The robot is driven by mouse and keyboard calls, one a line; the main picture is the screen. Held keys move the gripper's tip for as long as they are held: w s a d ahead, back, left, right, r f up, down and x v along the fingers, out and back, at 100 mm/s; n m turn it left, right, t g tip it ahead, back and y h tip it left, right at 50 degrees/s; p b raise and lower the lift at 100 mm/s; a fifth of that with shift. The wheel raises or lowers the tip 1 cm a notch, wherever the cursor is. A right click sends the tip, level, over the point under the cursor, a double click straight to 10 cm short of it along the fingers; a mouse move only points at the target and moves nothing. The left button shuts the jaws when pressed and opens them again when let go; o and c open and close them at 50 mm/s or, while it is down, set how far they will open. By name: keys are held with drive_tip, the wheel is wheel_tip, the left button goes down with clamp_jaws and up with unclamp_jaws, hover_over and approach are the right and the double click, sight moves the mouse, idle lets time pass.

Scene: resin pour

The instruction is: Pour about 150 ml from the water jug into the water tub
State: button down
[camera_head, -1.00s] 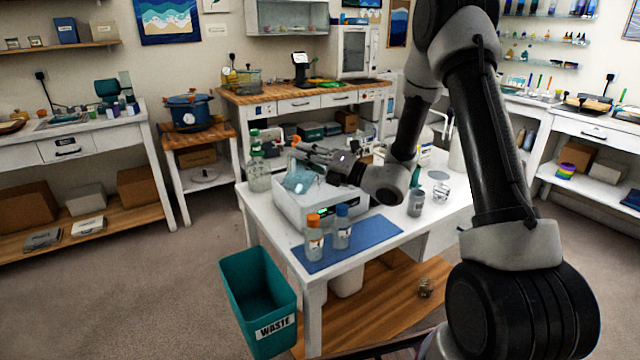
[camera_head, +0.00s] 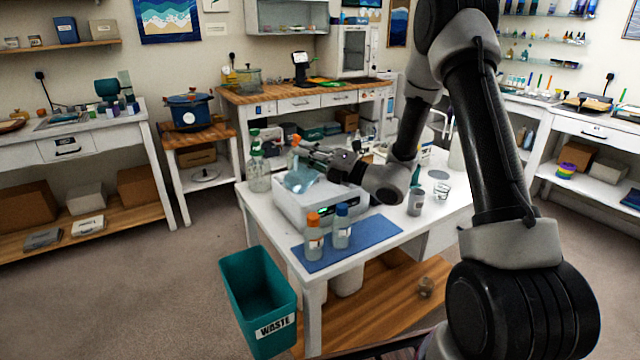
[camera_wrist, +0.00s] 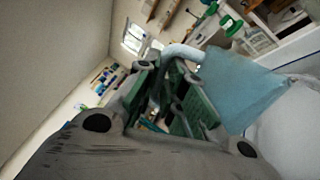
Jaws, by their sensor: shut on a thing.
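The water jug (camera_head: 299,181) is a pale blue translucent vessel, held tilted over the white box-like device on the white table. In the wrist view the jug (camera_wrist: 238,88) fills the right side, with its pale handle (camera_wrist: 184,52) curving toward my fingers. My gripper (camera_head: 303,148) is shut on the jug at its handle; its green-padded fingers (camera_wrist: 172,100) show in the wrist view. I cannot make out the water tub for certain, nor any stream or water level.
The white device (camera_head: 308,212) stands under the jug. Orange-capped (camera_head: 314,240) and blue-capped (camera_head: 341,230) bottles stand on a blue mat (camera_head: 375,236) in front. Green-capped bottles (camera_head: 258,172) stand left. A grey bottle (camera_head: 416,203) and glass beaker (camera_head: 442,192) stand right. A teal waste bin (camera_head: 258,300) is on the floor.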

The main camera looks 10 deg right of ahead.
sight(296, 178)
drive_tip(key=shift+w+d, duration=0.2)
drive_tip(key=shift+w, duration=0.05)
drive_tip(key=shift+s+a, duration=0.1)
drive_tip(key=n, duration=0.1)
drive_tip(key=s+a+n, duration=0.1)
drive_tip(key=n, duration=0.1)
drive_tip(key=s+a+n+g, duration=0.1)
drive_tip(key=shift+s+a+r+n, duration=0.15)
drive_tip(key=shift+s+r+n, duration=0.1)
drive_tip(key=shift+n, duration=0.05)
drive_tip(key=shift+s+a+f+n, duration=0.1)
drive_tip(key=shift+s+a+n, duration=0.1)
drive_tip(key=shift+n, duration=0.6)
drive_tip(key=shift+s+a+f+n+g, duration=0.2)
drive_tip(key=shift+f+n+g, duration=0.25)
drive_tip(key=shift+n, duration=0.15)
drive_tip(key=shift+s+a+f+n, duration=0.25)
drive_tip(key=shift+s+f+n, duration=0.15)
drive_tip(key=shift+n, duration=0.2)
drive_tip(key=s+a+n, duration=0.1)
drive_tip(key=n, duration=0.1)
drive_tip(key=s+a+f+n+g, duration=0.1)
drive_tip(key=n, duration=0.2)
drive_tip(key=s+a+n+b, duration=0.1)
drive_tip(key=s+n, duration=0.1)
drive_tip(key=shift+a+f+n+h, duration=0.3)
drive_tip(key=shift+a, duration=0.05)
